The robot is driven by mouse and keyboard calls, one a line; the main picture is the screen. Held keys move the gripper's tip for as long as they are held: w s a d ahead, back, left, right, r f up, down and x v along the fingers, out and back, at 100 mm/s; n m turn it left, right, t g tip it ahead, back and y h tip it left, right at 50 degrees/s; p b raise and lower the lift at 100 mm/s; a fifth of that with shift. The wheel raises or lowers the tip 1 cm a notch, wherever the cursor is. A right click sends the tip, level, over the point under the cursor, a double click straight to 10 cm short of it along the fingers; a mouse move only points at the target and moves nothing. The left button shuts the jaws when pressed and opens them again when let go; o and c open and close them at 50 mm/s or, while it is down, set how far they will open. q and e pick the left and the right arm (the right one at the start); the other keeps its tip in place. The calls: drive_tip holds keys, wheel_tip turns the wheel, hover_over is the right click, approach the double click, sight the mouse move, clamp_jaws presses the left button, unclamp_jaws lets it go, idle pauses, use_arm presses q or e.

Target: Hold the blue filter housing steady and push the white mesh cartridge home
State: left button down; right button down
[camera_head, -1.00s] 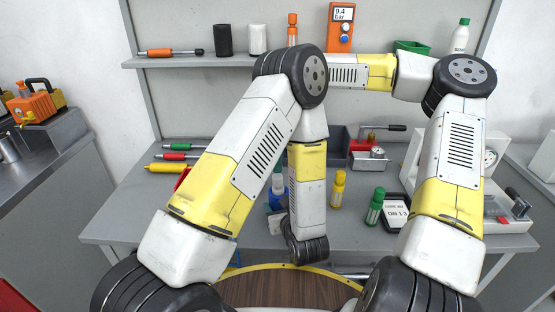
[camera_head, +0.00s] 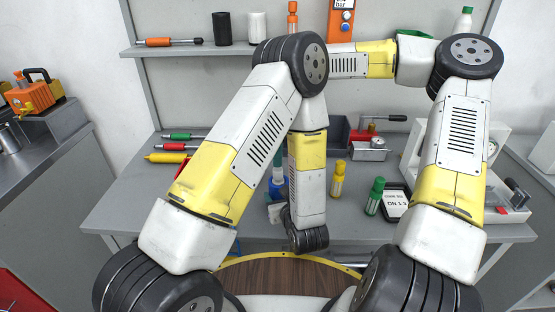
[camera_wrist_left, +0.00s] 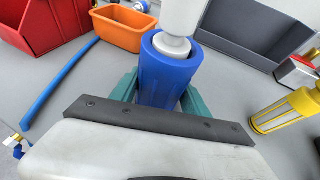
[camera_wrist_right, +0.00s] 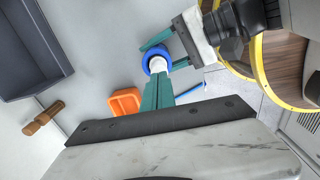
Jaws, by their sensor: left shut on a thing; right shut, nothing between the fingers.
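The blue filter housing (camera_wrist_left: 165,75) stands upright between the teal fingers of my left gripper (camera_wrist_left: 160,92), which is shut on it. The white cartridge (camera_wrist_left: 174,44) sits in the housing's mouth and sticks up above the rim; I cannot make out its mesh. In the right wrist view the blue ring of the housing (camera_wrist_right: 148,52) surrounds the white cartridge (camera_wrist_right: 158,65). My right gripper (camera_wrist_right: 159,80) is shut and empty, its tips over the cartridge; contact is unclear. In the head view the housing (camera_head: 277,185) is partly hidden by my arm, and both grippers are mostly hidden.
An orange bin (camera_wrist_left: 122,28), a red bin (camera_wrist_left: 45,22) and a blue hose (camera_wrist_left: 62,85) lie near the housing. A grey bin (camera_wrist_left: 250,32) stands behind. A yellow filter (camera_head: 338,182) and a green-capped bottle (camera_head: 375,197) stand to the right.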

drive_tip(key=shift+r, duration=2.3)
drive_tip(key=shift+f, duration=1.65)
drive_tip(key=shift+f, duration=0.1)
drive_tip(key=shift+w+f, duration=0.1)
drive_tip(key=shift+f, duration=1.15)
drive_tip(key=shift+r, duration=3)
